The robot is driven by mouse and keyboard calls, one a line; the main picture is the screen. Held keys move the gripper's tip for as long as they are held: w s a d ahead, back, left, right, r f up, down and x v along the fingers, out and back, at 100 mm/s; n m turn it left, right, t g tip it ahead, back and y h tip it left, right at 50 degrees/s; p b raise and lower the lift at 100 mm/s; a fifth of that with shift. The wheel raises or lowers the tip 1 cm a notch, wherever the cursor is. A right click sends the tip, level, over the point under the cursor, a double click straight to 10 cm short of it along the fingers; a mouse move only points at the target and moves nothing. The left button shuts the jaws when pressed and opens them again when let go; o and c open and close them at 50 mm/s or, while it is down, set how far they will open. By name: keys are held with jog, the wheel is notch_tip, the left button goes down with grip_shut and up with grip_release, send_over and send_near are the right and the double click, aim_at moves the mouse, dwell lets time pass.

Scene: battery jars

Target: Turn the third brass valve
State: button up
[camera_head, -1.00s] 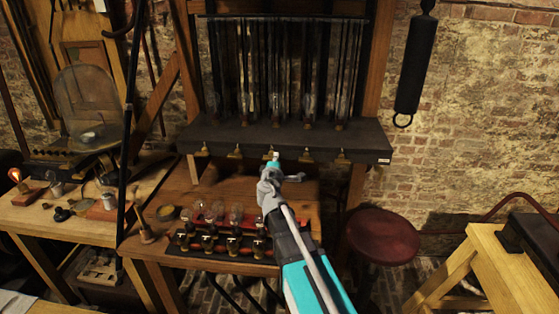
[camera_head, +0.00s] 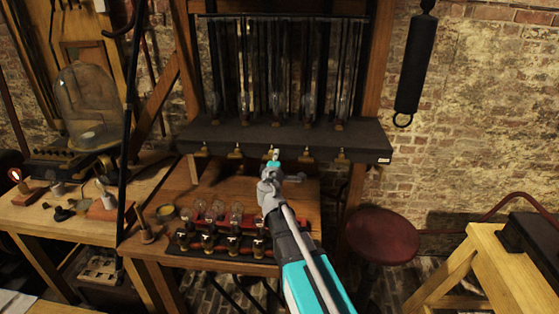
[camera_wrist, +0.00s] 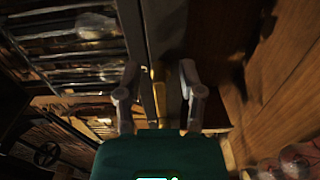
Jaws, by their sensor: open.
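A row of small brass valves hangs under the front edge of the dark shelf (camera_head: 230,136). The first valve (camera_head: 203,151), second valve (camera_head: 236,152), fourth valve (camera_head: 307,155) and fifth valve (camera_head: 341,155) show in the head view. My gripper (camera_head: 275,155) is at the third, middle position and mostly hides that valve there. In the wrist view my gripper (camera_wrist: 160,88) is open, with a finger on each side of the brass third valve (camera_wrist: 159,76). I cannot tell whether either finger touches it.
Tall glass tubes (camera_head: 277,70) stand on the shelf above the valves. Below, a wooden table (camera_head: 160,249) carries several bulbs (camera_head: 237,212) and brass fittings (camera_head: 208,242). A red round stool (camera_head: 383,236) stands right, and a black cylinder (camera_head: 413,65) hangs on the brick wall.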

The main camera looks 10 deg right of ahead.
jog(key=v, duration=0.7)
jog(key=shift+s, duration=0.2)
dwell(0.4)
jog(key=s+d+f+m+g+h, duration=0.2)
jog(key=s+d+f+m+g, duration=0.65)
jog(key=f+m, duration=0.25)
jog(key=s+f+g+y, duration=0.1)
jog(key=s, duration=0.1)
jog(key=s+a+f+m+g+y, duration=0.1)
jog(key=s+f+g, duration=0.1)
jog(key=s+f+m+g+y, duration=0.1)
jog(key=s+f+g, duration=0.1)
jog(key=shift+a, duration=0.35)
jog(key=s+a+f+m+g+y, duration=0.1)
jog(key=s+a+f+g+y, duration=0.1)
jog(key=s+a+g+y, duration=0.1)
jog(key=shift+s+a+f+g+y, duration=0.3)
jog(key=shift+s+a+y, duration=0.65)
jog(key=shift+s, duration=0.75)
